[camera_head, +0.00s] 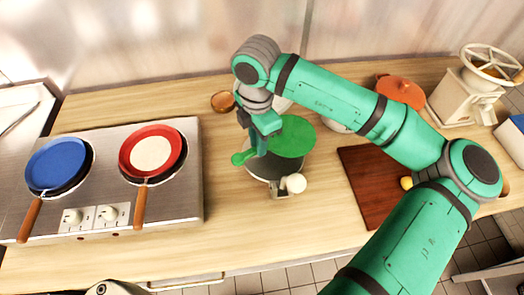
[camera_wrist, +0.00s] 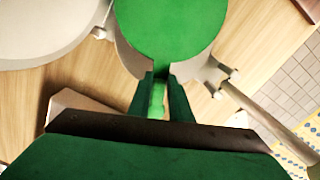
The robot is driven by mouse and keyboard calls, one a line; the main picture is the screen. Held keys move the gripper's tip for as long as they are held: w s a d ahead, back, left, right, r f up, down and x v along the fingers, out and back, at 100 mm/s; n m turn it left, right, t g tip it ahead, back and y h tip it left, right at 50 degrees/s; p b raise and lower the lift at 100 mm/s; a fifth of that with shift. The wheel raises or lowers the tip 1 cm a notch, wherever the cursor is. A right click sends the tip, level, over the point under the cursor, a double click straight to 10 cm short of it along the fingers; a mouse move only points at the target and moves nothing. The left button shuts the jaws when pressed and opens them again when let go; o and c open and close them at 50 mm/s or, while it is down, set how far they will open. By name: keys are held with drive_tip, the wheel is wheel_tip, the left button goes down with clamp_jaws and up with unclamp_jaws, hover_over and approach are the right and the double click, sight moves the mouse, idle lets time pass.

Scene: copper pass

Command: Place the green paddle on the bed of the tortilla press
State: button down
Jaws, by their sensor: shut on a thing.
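The green paddle (camera_head: 292,137) is a flat round disc with a short handle. My gripper (camera_head: 258,146) is shut on its handle, with the disc reaching out to the right. The tortilla press (camera_head: 262,170) stands on the counter beneath, its dark round bed partly hidden by the paddle and gripper. The paddle appears raised above the bed, overlapping its far right part; the exact gap cannot be told. In the wrist view, the paddle (camera_wrist: 168,25) covers most of a grey round surface, and my fingers (camera_wrist: 160,98) grip its handle.
A steel stove (camera_head: 190,205) at left holds a pan with a blue disc (camera_head: 57,162) and one with a red disc (camera_head: 140,145). A brown board (camera_head: 370,195) lies right of the press. A copper bowl (camera_head: 222,101), orange pot (camera_head: 402,90) and cream wheeled machine (camera_head: 465,105) stand behind.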

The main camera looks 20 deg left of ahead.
drive_tip(key=shift+f, duration=2.35)
drive_tip(key=shift+f, duration=0.15)
drive_tip(key=c, duration=1.6)
unclamp_jaws()
wheel_tip(320, 180, up, 12)
drive_tip(key=shift+r, duration=0.15)
